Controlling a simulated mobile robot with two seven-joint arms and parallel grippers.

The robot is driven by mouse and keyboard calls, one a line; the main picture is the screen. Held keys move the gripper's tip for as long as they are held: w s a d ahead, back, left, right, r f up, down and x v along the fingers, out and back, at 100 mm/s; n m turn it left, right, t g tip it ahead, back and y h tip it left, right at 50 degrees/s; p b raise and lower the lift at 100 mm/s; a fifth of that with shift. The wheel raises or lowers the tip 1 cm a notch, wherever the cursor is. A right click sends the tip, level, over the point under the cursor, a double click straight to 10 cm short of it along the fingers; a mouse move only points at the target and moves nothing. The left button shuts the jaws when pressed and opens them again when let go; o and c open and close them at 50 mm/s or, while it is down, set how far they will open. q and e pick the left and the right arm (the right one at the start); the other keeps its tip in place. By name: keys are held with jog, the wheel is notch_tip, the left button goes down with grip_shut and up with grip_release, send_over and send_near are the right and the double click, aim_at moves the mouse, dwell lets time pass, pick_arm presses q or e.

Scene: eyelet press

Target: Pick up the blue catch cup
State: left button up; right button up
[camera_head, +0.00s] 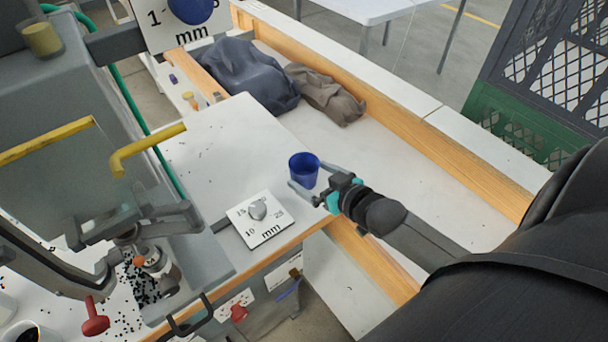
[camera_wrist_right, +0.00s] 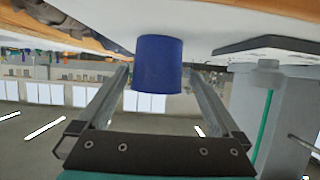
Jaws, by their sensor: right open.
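The blue catch cup (camera_head: 303,170) stands upright on the white table (camera_head: 222,150), near its right edge. My right gripper (camera_head: 308,177) reaches in from the right with its jaws open, one finger on each side of the cup. In the right wrist view the blue cup (camera_wrist_right: 158,62) shows between the tips of the two open fingers, with narrow gaps seen beside it. I cannot tell whether either finger touches it. My left gripper is not in view.
A dial plate marked in mm (camera_head: 259,219) lies near the table's front edge. The press, with yellow handles (camera_head: 148,150) and a red knob (camera_head: 95,318), stands at left. Dark and brown cloths (camera_head: 327,93) lie behind in a wood-edged tray. Small black bits are scattered at left.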

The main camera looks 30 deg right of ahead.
aim_at(296, 164)
jog(key=shift+x, duration=0.95)
jog(key=shift+r+b+x, duration=0.2)
jog(key=shift+b+x, duration=0.15)
jog(key=shift+x, duration=0.85)
jog(key=shift+r+b+x, duration=0.25)
jog(key=shift+b+x, duration=0.1)
jog(key=shift+x, duration=0.8)
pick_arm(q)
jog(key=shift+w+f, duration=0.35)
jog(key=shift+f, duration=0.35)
pick_arm(e)
jog(key=shift+w+d, duration=0.15)
jog(key=shift+w, duration=0.05)
jog(key=c, duration=1.1)
